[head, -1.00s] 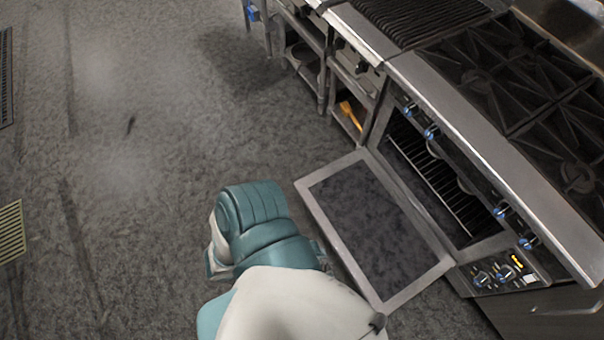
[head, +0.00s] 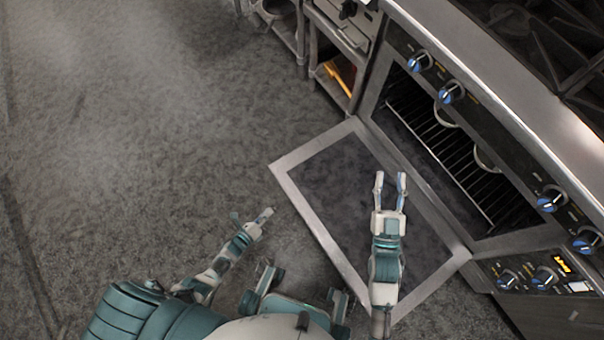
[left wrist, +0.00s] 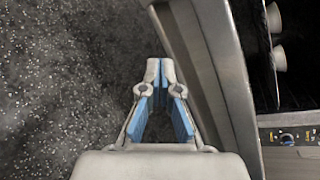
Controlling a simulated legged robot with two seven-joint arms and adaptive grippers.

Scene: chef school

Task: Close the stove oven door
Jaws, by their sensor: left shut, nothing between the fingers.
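The stove oven door (head: 283,180) hangs open, folded down in front of the oven, with a metal frame and a dark inner panel. The oven cavity (head: 425,125) behind it shows a wire rack. My left gripper (head: 267,213) is left of the door's outer edge, apart from it in the picture, its fingers together and empty. It also shows shut in the left wrist view (left wrist: 160,68), beside a metal edge that seems to be the door frame (left wrist: 205,75). My right gripper (head: 391,183) is open and empty, in front of the door panel; I cannot tell its height above it.
The stove front (head: 480,110) carries several blue knobs, with a control panel (head: 540,275) at the lower right. A metal shelf unit (head: 312,70) stands beyond the oven. The grey floor (head: 130,130) to the left is clear.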

